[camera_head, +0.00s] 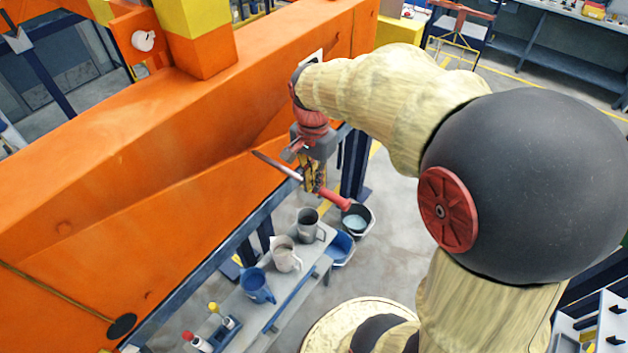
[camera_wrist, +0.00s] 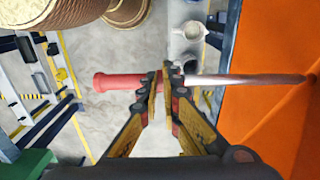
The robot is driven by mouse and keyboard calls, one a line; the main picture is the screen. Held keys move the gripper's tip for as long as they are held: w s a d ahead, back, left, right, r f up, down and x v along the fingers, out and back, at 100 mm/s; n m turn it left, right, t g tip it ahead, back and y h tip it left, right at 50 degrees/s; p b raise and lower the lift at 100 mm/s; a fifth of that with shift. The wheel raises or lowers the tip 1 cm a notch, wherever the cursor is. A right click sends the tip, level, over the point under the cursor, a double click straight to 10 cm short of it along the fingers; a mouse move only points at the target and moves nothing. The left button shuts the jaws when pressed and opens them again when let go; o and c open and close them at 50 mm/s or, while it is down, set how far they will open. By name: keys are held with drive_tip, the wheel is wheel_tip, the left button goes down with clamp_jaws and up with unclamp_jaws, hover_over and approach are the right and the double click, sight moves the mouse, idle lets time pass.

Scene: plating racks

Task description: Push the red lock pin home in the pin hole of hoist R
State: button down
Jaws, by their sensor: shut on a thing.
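The lock pin has a red handle and a bare steel rod; it shows in the head view (camera_head: 335,198) and in the wrist view (camera_wrist: 245,80). My gripper (camera_head: 313,182) is shut on the pin near where handle and rod meet, also seen in the wrist view (camera_wrist: 166,82). The pin lies across the jaws, its rod pointing at the orange hoist beam (camera_head: 110,190). In the wrist view the rod tip lies over the orange face (camera_wrist: 265,115), close to a dark spot at the right edge. I cannot tell whether the tip touches or enters a hole.
Below the beam a narrow bench (camera_head: 250,310) carries several jugs, including a blue one (camera_head: 257,285), and small bottles. Buckets (camera_head: 357,219) stand on the floor beyond its end. A dark blue post (camera_head: 355,160) stands behind my gripper. Grey floor lies open to the right.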

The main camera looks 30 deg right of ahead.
drive_tip(key=w+a+p, duration=0.1)
drive_tip(key=w+a, duration=0.1)
drive_tip(key=w, duration=0.5)
drive_tip(key=w+a+p, duration=0.2)
drive_tip(key=w+a, duration=0.1)
drive_tip(key=w, duration=0.5)
drive_tip(key=shift+w+a, duration=0.3)
idle(6.2)
